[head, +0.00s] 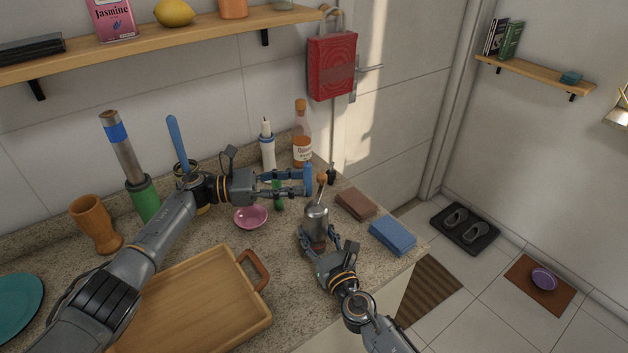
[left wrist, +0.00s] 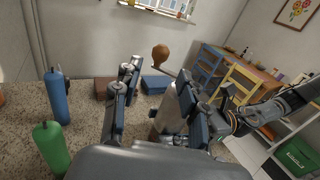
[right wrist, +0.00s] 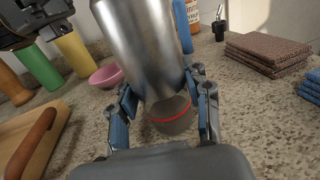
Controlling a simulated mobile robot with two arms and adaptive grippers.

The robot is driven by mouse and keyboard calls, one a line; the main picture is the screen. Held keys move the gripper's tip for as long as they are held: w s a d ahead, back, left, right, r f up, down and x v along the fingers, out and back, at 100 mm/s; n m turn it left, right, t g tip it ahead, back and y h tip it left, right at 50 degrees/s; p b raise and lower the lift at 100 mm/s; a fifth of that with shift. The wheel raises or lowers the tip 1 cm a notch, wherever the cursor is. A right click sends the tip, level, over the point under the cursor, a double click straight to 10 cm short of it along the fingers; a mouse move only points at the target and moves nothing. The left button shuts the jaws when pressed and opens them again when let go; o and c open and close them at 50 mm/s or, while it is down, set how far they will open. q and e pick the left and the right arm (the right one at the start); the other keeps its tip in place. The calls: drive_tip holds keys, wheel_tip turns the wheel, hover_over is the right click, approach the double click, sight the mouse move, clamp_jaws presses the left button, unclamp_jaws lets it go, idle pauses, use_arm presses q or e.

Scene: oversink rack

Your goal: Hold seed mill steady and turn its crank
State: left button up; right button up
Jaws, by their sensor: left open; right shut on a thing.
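The seed mill (head: 316,225) is a silver metal cylinder standing upright on the speckled counter, with a clear lower part marked by a red line in the right wrist view (right wrist: 142,45). Its crank ends in a brown wooden knob (head: 321,178), also visible in the left wrist view (left wrist: 160,54). My right gripper (head: 319,243) is shut around the mill's lower body. My left gripper (head: 306,182) is open and empty, beside the knob on its left in the head view. In the left wrist view the knob shows beyond and between the fingers; contact is not visible.
A pink bowl (head: 251,217), green bottle (head: 278,197) and blue bottle (head: 308,178) stand near my left gripper. Brown cloths (head: 355,204) and blue cloths (head: 393,237) lie right of the mill. A wooden tray (head: 195,305) fills the front left. A shelf (head: 190,37) hangs above.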

use_arm(q)
drive_tip(key=a, duration=0.5)
drive_tip(key=shift+s, duration=0.35)
drive_tip(key=shift+o, duration=0.2)
drive_tip(key=shift+d, duration=0.1)
drive_tip(key=n+t+y, duration=0.3)
drive_tip(key=n+t, duration=0.2)
drive_tip(key=t, duration=0.2)
approach(322, 173)
drive_tip(key=x, duration=1)
drive_tip(key=shift+s+f, duration=0.1)
drive_tip(key=shift+f, duration=0.1)
clamp_jaws()
